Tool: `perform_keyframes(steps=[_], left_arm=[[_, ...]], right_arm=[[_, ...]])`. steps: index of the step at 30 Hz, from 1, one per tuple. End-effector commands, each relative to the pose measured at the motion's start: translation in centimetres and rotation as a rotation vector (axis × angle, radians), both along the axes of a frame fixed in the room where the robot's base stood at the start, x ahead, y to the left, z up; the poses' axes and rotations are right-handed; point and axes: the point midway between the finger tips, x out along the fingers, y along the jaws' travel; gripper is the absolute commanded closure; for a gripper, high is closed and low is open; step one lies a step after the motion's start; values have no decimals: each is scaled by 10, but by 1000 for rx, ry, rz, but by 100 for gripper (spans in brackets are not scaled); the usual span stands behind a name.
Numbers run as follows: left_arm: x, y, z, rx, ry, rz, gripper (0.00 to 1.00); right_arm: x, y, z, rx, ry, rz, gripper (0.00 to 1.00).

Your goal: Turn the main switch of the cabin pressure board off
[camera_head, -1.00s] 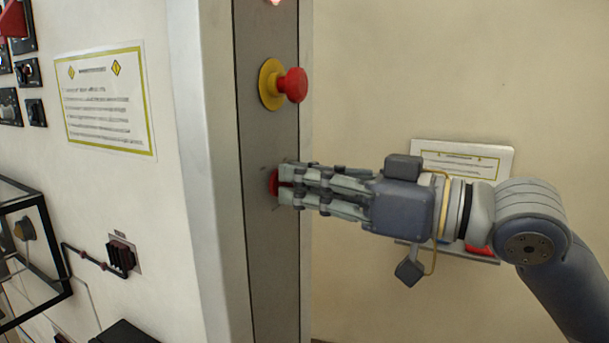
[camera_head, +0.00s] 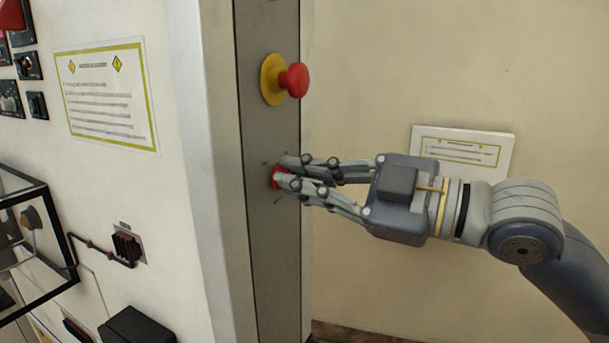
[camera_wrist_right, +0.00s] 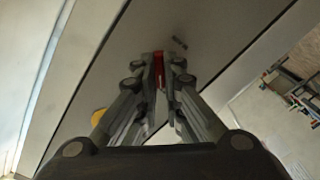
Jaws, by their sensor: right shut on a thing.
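The red main switch (camera_head: 279,177) sits on the grey side strip of the cabinet, below the emergency button. My right gripper (camera_head: 288,172) comes in from the right and is shut on the switch, with its fingertips close to the panel. In the right wrist view the red switch (camera_wrist_right: 158,68) shows as a narrow upright piece between the fingertips (camera_wrist_right: 163,75). The fingers hide part of the switch. Small marks surround it on the panel, too small to read. My left gripper is not in view.
A red mushroom button on a yellow base (camera_head: 285,80) sticks out just above the switch. A framed notice (camera_head: 106,97), a black connector (camera_head: 126,246) and a clear-sided box (camera_head: 30,240) are on the left face. A white sign (camera_head: 462,148) is behind my arm.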

Motion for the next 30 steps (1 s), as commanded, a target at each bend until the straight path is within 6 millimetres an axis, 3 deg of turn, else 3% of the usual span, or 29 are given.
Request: perform_keyframes(steps=[20,21,23,30], left_arm=[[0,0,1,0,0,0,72],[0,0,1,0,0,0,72],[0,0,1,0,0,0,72],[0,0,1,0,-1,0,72]], right_arm=[[0,0,0,-32,-55,0,100],[0,0,0,-32,-55,0,88],[0,0,0,-32,-55,0,74],[0,0,0,-31,-54,0,72]])
